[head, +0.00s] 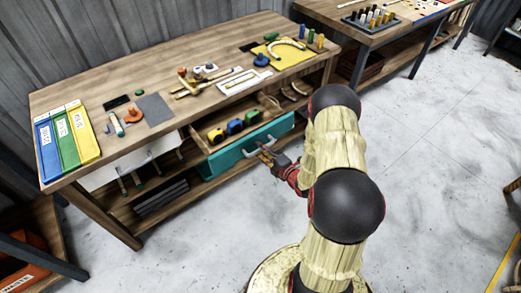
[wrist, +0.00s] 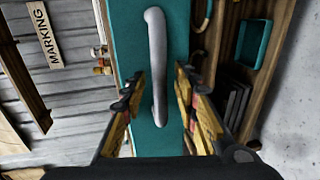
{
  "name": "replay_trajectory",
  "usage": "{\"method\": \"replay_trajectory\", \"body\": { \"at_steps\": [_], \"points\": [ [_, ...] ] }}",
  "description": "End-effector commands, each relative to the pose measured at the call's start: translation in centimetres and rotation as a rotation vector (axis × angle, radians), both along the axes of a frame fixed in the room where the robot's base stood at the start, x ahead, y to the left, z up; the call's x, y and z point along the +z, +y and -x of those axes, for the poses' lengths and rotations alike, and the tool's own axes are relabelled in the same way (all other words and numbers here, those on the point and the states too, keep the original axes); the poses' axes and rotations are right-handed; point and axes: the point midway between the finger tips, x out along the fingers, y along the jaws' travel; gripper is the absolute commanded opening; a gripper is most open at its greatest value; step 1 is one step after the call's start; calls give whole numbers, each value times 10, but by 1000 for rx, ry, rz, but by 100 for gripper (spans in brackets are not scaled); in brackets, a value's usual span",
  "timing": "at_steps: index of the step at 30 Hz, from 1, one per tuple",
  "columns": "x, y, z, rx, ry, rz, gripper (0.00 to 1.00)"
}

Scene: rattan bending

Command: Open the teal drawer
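The teal drawer (head: 230,153) is under the workbench, with its teal front facing me. A grey bar handle (head: 263,144) is on the front. In the wrist view the handle (wrist: 156,60) runs lengthwise over the teal front (wrist: 145,142). My gripper (head: 268,155) is at the handle. In the wrist view my gripper's fingers (wrist: 158,82) are apart, one on each side of the handle, with visible gaps beside it.
The workbench top (head: 150,75) holds tools and coloured trays. A white drawer front (head: 130,160) is left of the teal one. Dark stacked pieces (head: 162,198) lie on the lower shelf. A second bench (head: 365,30) stands behind at right. Open floor (head: 440,140) lies to the right.

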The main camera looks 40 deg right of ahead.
Motion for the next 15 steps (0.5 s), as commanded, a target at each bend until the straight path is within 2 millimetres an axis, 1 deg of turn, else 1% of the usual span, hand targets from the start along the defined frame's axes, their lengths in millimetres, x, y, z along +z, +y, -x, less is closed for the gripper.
{"method": "replay_trajectory", "body": {
  "at_steps": [5, 9, 12, 15],
  "points": [
    [6, -2, 30, -4, 1, 0, 30],
    [12, -3, 60, -6, 1, -2, 30],
    [16, -4, 78, -4, 1, -1, 30],
    [19, -4, 92, -4, 1, 0, 30]
  ]
}}
